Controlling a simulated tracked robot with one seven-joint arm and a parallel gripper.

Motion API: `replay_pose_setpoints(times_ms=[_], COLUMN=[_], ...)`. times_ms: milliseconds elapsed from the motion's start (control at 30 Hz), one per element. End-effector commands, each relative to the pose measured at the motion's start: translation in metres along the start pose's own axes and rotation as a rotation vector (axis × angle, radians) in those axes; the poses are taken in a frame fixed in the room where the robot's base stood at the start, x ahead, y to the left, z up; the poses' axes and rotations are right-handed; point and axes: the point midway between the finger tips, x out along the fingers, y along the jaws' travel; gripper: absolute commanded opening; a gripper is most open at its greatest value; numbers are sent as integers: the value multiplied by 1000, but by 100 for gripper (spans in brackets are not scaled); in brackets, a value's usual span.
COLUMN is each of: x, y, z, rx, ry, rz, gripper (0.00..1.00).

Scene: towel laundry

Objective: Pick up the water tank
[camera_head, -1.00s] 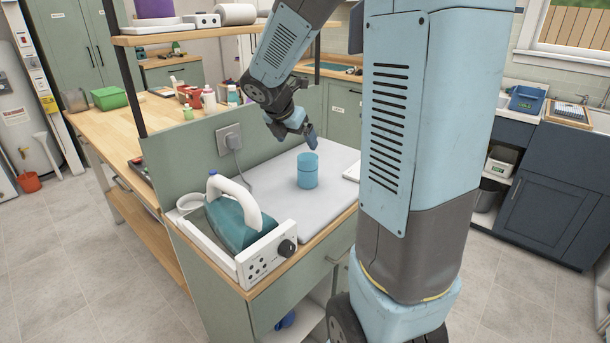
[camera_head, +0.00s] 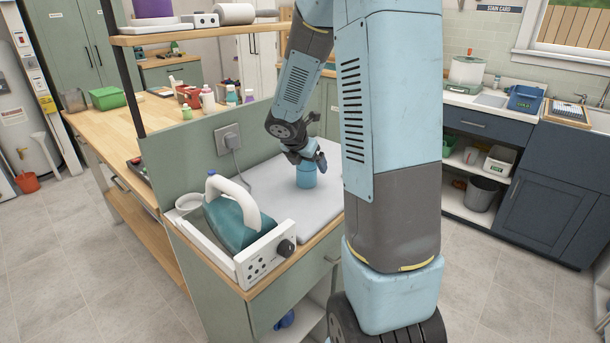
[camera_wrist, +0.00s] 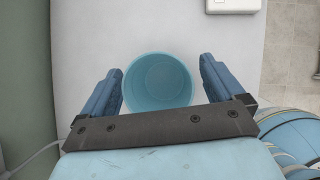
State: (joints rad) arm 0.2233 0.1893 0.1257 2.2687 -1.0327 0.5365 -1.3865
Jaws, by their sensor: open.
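The water tank (camera_head: 306,176) is a small blue cylinder standing upright on the grey pad (camera_head: 285,208) on the worktop. In the wrist view the tank (camera_wrist: 158,82) shows from above as a round, open-topped blue cup. My gripper (camera_wrist: 160,85) is open, with one finger on each side of the tank and a visible gap at both sides. In the head view my gripper (camera_head: 309,160) is over the tank and hides its upper part. How far down the fingers reach beside the tank is hard to tell.
A teal iron with a white handle (camera_head: 232,218) sits in a white base (camera_head: 266,250) at the worktop's front left. A wall socket with a plugged cord (camera_head: 229,138) is on the green panel behind. A white flat item (camera_wrist: 233,5) lies right of the tank.

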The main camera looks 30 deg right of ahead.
Motion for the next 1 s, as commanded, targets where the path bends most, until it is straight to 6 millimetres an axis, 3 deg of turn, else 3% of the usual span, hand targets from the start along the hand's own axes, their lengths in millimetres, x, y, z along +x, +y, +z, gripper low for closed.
replay_pose_setpoints(times_ms=[133, 400, 1000], x=[10, 12, 11], y=[0, 0, 1], z=[0, 0, -1], rx=[-1, 0, -1], ry=[0, 0, 0], rz=[1, 1, 2], gripper=[95, 94, 37])
